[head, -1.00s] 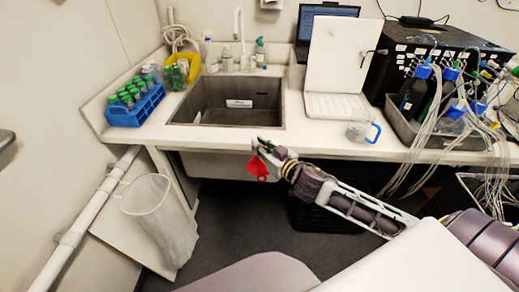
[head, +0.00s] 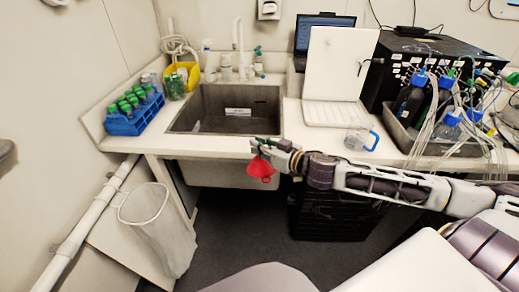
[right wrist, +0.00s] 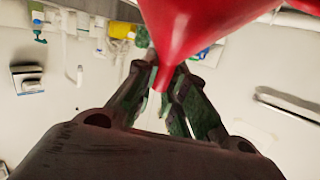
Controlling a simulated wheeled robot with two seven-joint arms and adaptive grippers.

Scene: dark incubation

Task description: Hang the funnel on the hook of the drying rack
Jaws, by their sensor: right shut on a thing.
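The red funnel (head: 261,168) hangs from my right gripper (head: 262,147), which is shut on it at the front edge of the counter, before the sink. In the right wrist view, the funnel (right wrist: 195,30) fills the top middle, its narrow stem between the green-padded fingertips (right wrist: 165,78). The drying rack (head: 338,62) is a white upright panel with a white base tray, standing on the counter right of the sink. A dark hook (head: 372,59) sticks out near its right edge and is empty. The rack is behind and to the right of the gripper. My left gripper is out of view.
A clear mug with a blue handle (head: 361,139) stands before the rack. A grey bin of bottles and tubes (head: 432,140) stands farther right. The sink (head: 226,108) and a blue tube rack (head: 134,121) are left. The counter between sink and mug is clear.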

